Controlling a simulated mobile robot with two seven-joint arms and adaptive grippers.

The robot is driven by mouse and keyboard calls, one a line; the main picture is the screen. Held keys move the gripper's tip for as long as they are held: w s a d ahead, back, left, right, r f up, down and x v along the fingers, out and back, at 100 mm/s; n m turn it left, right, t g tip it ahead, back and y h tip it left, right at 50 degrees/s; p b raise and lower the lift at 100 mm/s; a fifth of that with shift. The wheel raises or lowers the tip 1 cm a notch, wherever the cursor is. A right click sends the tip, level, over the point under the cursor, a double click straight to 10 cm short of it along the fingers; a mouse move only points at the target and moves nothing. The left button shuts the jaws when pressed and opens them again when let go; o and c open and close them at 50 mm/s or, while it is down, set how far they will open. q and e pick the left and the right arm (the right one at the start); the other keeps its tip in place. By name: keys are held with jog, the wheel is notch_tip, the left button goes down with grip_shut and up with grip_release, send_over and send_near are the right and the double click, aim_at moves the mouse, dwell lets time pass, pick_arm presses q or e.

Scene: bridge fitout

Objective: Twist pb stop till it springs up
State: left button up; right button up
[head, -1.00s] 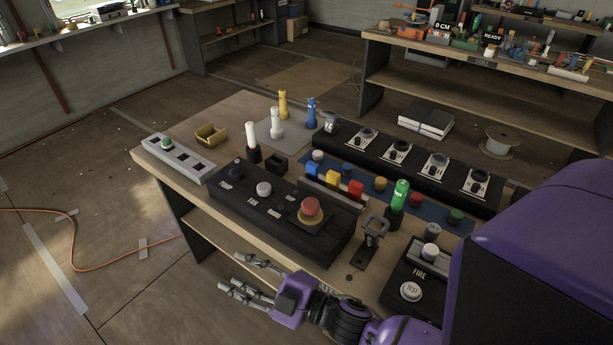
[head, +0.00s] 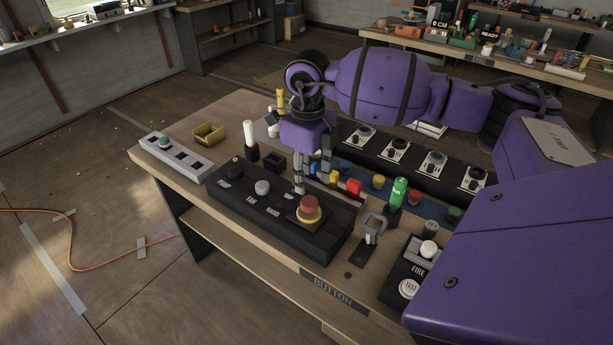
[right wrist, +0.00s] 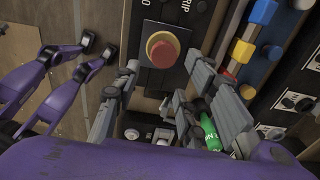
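The pb stop is a red mushroom button (head: 309,204) on a yellow collar, at the right end of a black control box (head: 262,218). It also shows in the right wrist view (right wrist: 162,50), just beyond my fingertips. I cannot tell whether it is pressed in or up. My right gripper (head: 311,176) points down over the box, just behind and left of the button in the head view. Its grey fingers (right wrist: 162,82) are spread apart with nothing between them, apart from the button.
A grey lever switch (head: 374,230) and a green cylinder (head: 398,192) stand right of the box. Yellow and red blocks (head: 352,187) stand close behind it. A fire panel (head: 415,268) lies at the right. The bench front edge (head: 245,245) is clear.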

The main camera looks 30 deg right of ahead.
aim_at(307, 203)
jog(key=shift+f, duration=0.85)
notch_tip(307, 203, down, 5)
jog(key=shift+s+a+f+b, duration=0.1)
jog(key=shift+f+b, duration=0.1)
jog(key=shift+b, duration=1)
jog(key=shift+f, duration=0.35)
pick_arm(q)
jog(key=shift+s+a+f, duration=0.15)
jog(key=shift+a+f, duration=0.1)
jog(key=shift+f, duration=0.3)
jog(key=shift+s+a+f, duration=0.1)
jog(key=shift+a+f, duration=0.1)
jog(key=shift+f, duration=0.35)
pick_arm(e)
jog(key=c, duration=0.8)
pick_arm(q)
jog(key=shift+s+d+f, duration=0.2)
jog(key=shift+s, duration=0.1)
pick_arm(e)
grip_shut()
